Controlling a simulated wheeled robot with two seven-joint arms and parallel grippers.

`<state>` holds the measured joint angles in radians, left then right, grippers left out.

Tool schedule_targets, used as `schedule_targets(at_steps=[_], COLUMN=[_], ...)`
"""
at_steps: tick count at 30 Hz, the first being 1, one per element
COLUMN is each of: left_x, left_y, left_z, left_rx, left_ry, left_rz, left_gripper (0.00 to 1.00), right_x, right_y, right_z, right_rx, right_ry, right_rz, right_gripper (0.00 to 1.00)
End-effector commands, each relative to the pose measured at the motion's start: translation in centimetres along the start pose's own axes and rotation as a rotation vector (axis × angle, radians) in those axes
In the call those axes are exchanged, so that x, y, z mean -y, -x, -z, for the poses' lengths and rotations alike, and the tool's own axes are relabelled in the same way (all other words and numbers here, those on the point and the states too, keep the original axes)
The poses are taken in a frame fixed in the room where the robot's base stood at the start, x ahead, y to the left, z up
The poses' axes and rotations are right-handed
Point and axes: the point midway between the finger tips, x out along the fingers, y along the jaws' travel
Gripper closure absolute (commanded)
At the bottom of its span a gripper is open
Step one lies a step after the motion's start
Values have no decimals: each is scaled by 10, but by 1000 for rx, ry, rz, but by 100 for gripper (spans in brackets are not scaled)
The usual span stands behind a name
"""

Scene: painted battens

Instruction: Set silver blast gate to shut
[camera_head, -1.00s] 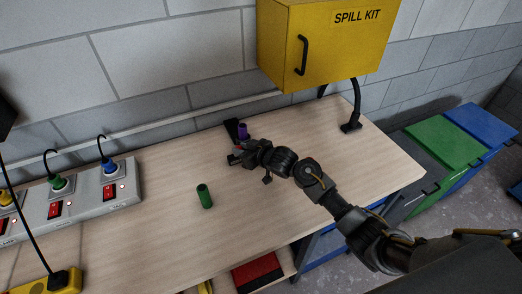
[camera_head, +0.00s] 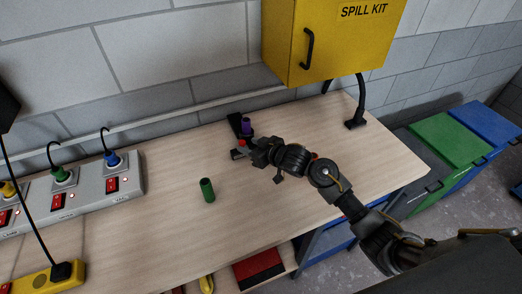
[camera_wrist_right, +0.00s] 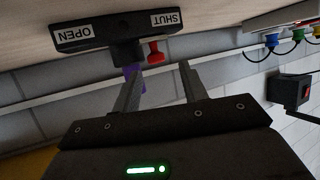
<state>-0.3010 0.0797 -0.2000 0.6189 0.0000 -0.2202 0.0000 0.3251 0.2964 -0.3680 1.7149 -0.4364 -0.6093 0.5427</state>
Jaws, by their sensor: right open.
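A black block (camera_wrist_right: 128,28) with OPEN and SHUT labels shows in the right wrist view, with OPEN on the left and SHUT on the right. A red knob (camera_wrist_right: 155,52) on a short stem stands by its SHUT half, beside a dark boss. A purple cylinder (camera_wrist_right: 131,72) is partly hidden behind the left finger; it also shows in the head view (camera_head: 246,127). No clearly silver gate part can be made out. My right gripper (camera_wrist_right: 160,78) is open, with the red knob just beyond the gap between its fingertips. My left gripper is out of view.
A green cylinder (camera_head: 207,190) stands on the bench (camera_head: 165,225), left of my right gripper. A yellow spill kit cabinet (camera_head: 325,42) overhangs the bench at the back. A socket strip (camera_head: 85,195) with coloured plugs lies at the left. The bench front is mostly clear.

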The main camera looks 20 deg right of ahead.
Motion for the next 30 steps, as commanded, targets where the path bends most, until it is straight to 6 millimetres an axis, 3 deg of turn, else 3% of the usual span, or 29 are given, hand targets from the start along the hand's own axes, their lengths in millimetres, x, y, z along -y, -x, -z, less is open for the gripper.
schedule_targets(at_steps=[6, 12, 30], left_x=[0, 0, 0], left_y=[-5, -6, -6], left_z=[0, 1, 2], left_rx=[-1, -2, -3], left_ry=[0, 0, 0], left_rz=[0, 0, 0], left_gripper=[100, 100, 100], right_x=[2, 2, 2], right_y=[42, 63, 66], right_z=[-1, -1, 0], right_rx=[1, 1, 1], right_ry=[5, 2, 2], right_rz=[1, 2, 2], right_gripper=[57, 57, 57])
